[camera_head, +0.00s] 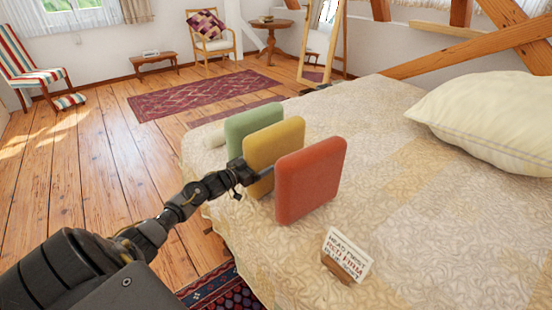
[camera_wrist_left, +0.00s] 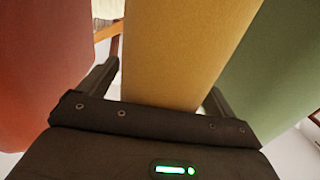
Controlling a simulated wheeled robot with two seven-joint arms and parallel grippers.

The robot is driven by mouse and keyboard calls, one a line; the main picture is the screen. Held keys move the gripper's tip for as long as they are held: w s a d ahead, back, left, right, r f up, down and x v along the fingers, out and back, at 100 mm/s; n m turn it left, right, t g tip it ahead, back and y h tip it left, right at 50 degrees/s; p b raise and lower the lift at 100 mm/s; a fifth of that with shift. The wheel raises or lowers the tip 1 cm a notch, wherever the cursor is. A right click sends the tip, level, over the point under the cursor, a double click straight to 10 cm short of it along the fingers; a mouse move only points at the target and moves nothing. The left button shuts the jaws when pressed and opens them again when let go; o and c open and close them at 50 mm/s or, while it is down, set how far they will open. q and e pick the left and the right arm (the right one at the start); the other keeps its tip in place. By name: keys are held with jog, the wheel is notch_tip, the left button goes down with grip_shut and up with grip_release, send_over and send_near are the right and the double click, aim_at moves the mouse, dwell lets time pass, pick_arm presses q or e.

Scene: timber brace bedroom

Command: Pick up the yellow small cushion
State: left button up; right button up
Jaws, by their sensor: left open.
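The yellow small cushion (camera_head: 274,146) stands upright on the bed's edge, between a green cushion (camera_head: 252,121) behind it and a red cushion (camera_head: 311,180) in front. My left gripper (camera_head: 254,178) is at the yellow cushion's left edge. In the left wrist view, the yellow cushion (camera_wrist_left: 182,50) lies between the two open fingers, one on each side. The red cushion (camera_wrist_left: 42,70) is left of the fingers and the green cushion (camera_wrist_left: 268,75) right of them. Whether the fingers touch any cushion is unclear. My right gripper is not in view.
The bed (camera_head: 420,215) has a patterned cover with free room on the right. A small sign (camera_head: 346,256) stands near the front. A cream pillow (camera_head: 490,120) lies at the right. Wooden floor (camera_head: 75,175) is open at the left.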

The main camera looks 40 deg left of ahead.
pick_arm(q)
jog(key=c, duration=1.3)
jog(key=shift+c, duration=0.2)
jog(key=shift+r, duration=0.2)
